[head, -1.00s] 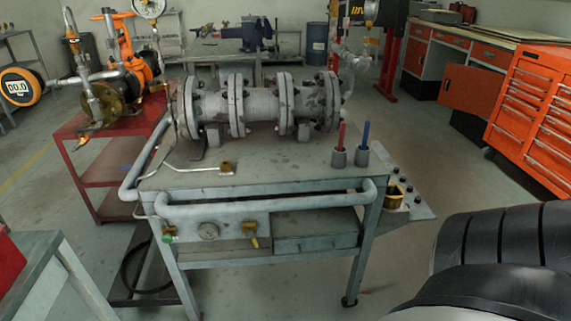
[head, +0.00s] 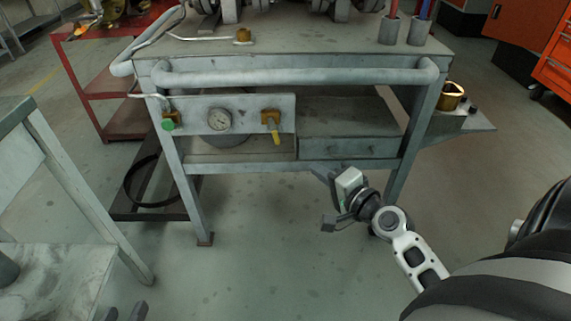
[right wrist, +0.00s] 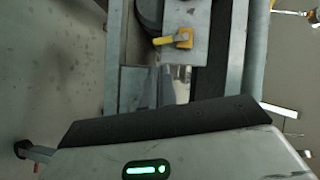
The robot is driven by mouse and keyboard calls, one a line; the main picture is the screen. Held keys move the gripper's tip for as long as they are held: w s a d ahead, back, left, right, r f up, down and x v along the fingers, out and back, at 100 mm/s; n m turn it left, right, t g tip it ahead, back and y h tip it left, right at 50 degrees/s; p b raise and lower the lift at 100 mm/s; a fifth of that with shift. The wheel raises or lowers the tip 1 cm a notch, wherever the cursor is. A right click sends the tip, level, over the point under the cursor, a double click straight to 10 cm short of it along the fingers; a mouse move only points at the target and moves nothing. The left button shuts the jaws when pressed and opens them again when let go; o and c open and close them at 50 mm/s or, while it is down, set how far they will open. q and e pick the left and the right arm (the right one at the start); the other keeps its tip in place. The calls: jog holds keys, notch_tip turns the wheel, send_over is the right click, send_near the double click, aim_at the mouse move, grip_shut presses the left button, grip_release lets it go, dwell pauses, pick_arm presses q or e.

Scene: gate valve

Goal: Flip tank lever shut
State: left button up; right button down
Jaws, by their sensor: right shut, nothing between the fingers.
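The yellow lever (head: 276,136) hangs down, slightly tilted, from its brass valve (head: 270,117) on the cart's front panel. The lever also shows in the right wrist view (right wrist: 162,41), with the valve body (right wrist: 184,38) beside it. My right gripper (head: 318,172) is shut and empty, below and to the right of the lever, apart from it. Its fingers (right wrist: 156,72) show in the right wrist view, close to the panel's edge.
The panel also holds a round gauge (head: 219,120) and a green-knobbed valve (head: 169,121). The cart's handle rail (head: 300,77) runs above the panel. A drawer (head: 345,148) lies right of it. A grey bench (head: 75,170) stands at left.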

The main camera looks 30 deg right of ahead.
jog(key=b, duration=0.1)
send_near(278, 139)
jog(key=w, duration=0.3)
jog(key=w+f, duration=0.1)
jog(key=w, duration=0.1)
jog(key=shift+w+a, duration=0.1)
jog(key=shift+w+b, duration=0.4)
jog(key=shift+w, duration=0.4)
pick_arm(q)
jog(key=shift+w+d+r+n+t+h, duration=0.15)
jog(key=shift+d+n+t+h, duration=0.15)
jog(key=shift+d, duration=0.05)
